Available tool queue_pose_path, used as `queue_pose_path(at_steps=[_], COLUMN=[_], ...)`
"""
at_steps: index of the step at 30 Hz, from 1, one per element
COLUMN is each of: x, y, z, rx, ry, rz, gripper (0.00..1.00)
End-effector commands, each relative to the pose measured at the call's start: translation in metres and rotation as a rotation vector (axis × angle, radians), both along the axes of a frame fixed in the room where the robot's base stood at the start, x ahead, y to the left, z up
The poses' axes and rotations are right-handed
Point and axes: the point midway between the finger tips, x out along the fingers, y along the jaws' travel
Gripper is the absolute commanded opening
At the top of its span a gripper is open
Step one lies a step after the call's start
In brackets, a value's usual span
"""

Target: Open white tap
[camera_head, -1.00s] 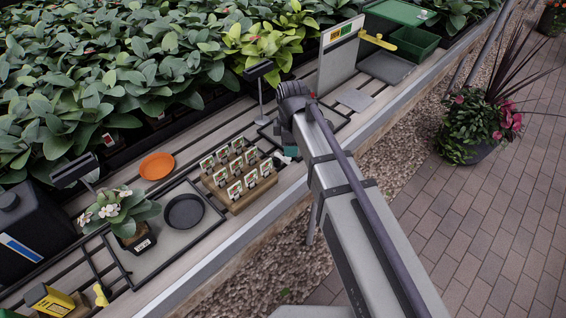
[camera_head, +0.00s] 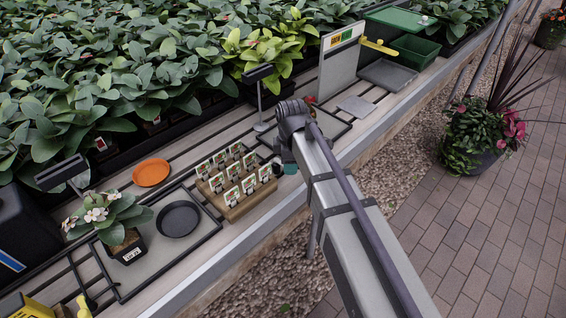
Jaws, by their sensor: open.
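I cannot make out a white tap in the head view. My gripper (camera_head: 283,162) hangs below the dark wrist at the end of my arm, over the bench's front part, right of the block with plant tags. It is open, but mostly hidden by the wrist and arm; a teal patch shows there. I cannot tell whether it touches anything. A small red part (camera_head: 310,99) shows just behind the wrist. A grey upright panel (camera_head: 338,68) with a yellow-green label stands farther back, with a yellow lever (camera_head: 379,47) beside it.
Bench items include a wooden block with several tags (camera_head: 235,203), a dark round dish (camera_head: 178,219), an orange dish (camera_head: 151,172), a potted white-flowered plant (camera_head: 112,220), a black container (camera_head: 22,230) and a green crate (camera_head: 414,50). Dense leaves line the back.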

Motion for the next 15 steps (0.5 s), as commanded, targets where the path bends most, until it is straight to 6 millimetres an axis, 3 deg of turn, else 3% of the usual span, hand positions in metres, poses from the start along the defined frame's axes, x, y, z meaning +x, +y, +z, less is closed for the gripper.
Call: queue_pose_path(at_steps=[15], x=[0.025], y=[0.002], z=[0.000], rx=[0.001], ry=[-0.001], rz=[0.000], gripper=[0.45])
